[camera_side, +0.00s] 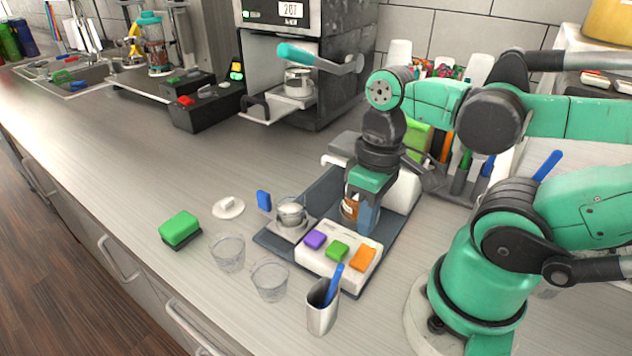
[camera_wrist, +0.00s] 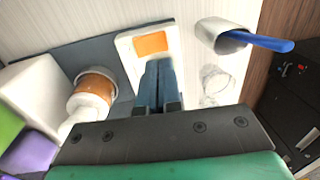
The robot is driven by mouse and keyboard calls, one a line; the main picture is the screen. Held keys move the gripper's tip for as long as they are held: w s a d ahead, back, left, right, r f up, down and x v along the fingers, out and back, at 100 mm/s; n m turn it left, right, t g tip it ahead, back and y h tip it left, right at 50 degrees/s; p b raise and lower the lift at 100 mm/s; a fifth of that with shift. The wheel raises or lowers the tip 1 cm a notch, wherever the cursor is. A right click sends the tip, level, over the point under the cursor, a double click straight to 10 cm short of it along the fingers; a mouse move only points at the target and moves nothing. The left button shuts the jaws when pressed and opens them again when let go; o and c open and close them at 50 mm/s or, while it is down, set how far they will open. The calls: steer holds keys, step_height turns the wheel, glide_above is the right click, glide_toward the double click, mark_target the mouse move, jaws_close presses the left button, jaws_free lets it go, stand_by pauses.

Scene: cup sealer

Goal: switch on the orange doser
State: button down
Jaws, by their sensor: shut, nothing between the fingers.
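An orange button (camera_side: 362,258) sits at the right end of a white panel (camera_side: 318,262), in a row with a green button (camera_side: 337,250) and a purple button (camera_side: 315,239). In the wrist view the orange button (camera_wrist: 151,43) lies just beyond the fingertips, with the white panel (camera_wrist: 127,50) around it. My gripper (camera_side: 366,222) is shut and empty, pointing down behind the panel; in the wrist view my gripper (camera_wrist: 160,65) covers part of it, hiding the other buttons. A cylinder with an orange-brown band (camera_side: 350,207) stands beside my gripper, and also shows in the wrist view (camera_wrist: 95,88).
A metal holder with a blue stick (camera_side: 322,307) stands in front of the panel. Two clear cups (camera_side: 228,252) (camera_side: 270,281) stand to its left, near a green sponge-like block (camera_side: 180,228). A small metal pot (camera_side: 291,212) sits on the dark tray.

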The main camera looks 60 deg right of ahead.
step_height(320, 180, up, 9)
steer(key=a, duration=0.1)
steer(key=shift+a, duration=0.15)
steer(key=shift+w+f, duration=0.1)
steer(key=w+d+f+t+h, duration=0.1)
steer(key=w+f+t, duration=0.4)
steer(key=w, duration=0.5)
steer(key=shift+w+d+f+t, duration=0.15)
steer(key=shift+w+f+t, duration=0.1)
steer(key=shift+t, duration=0.85)
